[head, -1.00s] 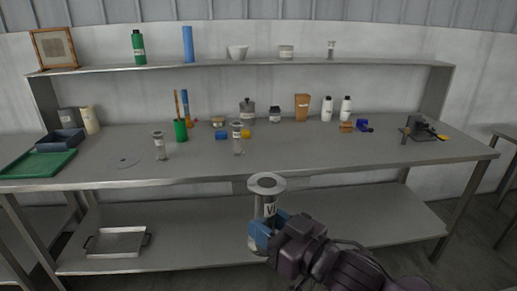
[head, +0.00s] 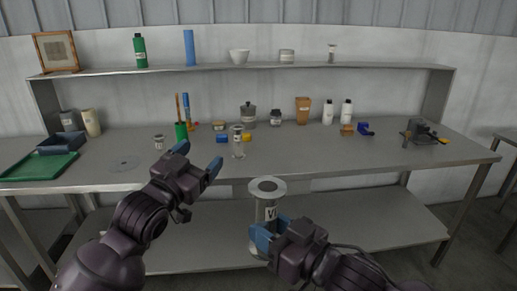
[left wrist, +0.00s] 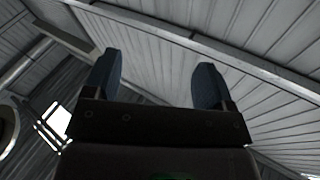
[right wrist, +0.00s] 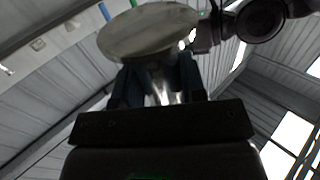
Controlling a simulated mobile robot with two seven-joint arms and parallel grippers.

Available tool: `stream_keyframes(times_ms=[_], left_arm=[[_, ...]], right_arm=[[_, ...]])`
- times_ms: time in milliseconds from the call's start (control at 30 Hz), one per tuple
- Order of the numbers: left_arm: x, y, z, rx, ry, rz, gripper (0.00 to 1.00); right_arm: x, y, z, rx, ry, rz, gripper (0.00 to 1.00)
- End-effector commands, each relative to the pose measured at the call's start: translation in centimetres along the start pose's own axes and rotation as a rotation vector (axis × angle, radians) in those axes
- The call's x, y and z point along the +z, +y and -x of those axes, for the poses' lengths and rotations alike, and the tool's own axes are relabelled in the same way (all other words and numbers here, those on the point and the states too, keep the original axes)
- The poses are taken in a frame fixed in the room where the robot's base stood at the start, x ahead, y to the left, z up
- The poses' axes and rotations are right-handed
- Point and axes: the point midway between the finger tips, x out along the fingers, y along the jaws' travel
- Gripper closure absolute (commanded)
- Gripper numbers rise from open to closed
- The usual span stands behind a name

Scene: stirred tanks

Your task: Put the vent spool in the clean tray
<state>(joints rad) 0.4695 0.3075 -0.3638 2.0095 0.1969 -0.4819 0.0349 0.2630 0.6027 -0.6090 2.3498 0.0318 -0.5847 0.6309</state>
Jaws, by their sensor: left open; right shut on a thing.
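My right gripper (head: 263,238) is shut on the vent spool (head: 269,212), a pale flanged cylinder with a label starting with "V". It is held roughly upright in front of the bench edge. In the right wrist view its round flange (right wrist: 150,32) shows beyond the fingers. My left gripper (head: 197,161) is open and empty, raised in front of the bench; its spread fingers also show in the left wrist view (left wrist: 156,82). A green tray (head: 38,167) lies at the bench's left end, with a dark blue tray (head: 62,148) behind it. I cannot read which is the clean tray.
A similar spool (head: 238,145) stands mid-bench; another (head: 158,141) is partly hidden by my left gripper. A flat disc (head: 124,163) lies beside the green tray. Jars and bottles line the bench's back. The bench's front right (head: 350,155) is clear.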

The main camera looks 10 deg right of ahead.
Motion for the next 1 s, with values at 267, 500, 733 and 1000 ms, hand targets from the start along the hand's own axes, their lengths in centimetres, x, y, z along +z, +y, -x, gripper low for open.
stream_keyframes(times_ms=[267, 500, 733, 1000], left_arm=[[-8.5, 3.1, -3.9, 0.15, 0.057, -0.002, 0.23], [-14.8, 6.4, -5.7, 0.283, 0.048, 0.0, 0.23], [-19.8, 10.0, -6.2, 0.407, -0.017, -0.001, 0.23], [-23.7, 14.1, -5.3, 0.527, -0.185, -0.009, 0.23]], right_arm=[[-0.1, 0.0, 0.0, 0.0, 0.001, 0.0, 0.95], [-0.1, 0.0, 0.0, 0.0, 0.001, 0.0, 0.95], [-0.1, 0.0, 0.0, 0.0, 0.001, 0.0, 0.95], [-0.1, 0.0, 0.0, 0.0, 0.001, 0.0, 0.95]])
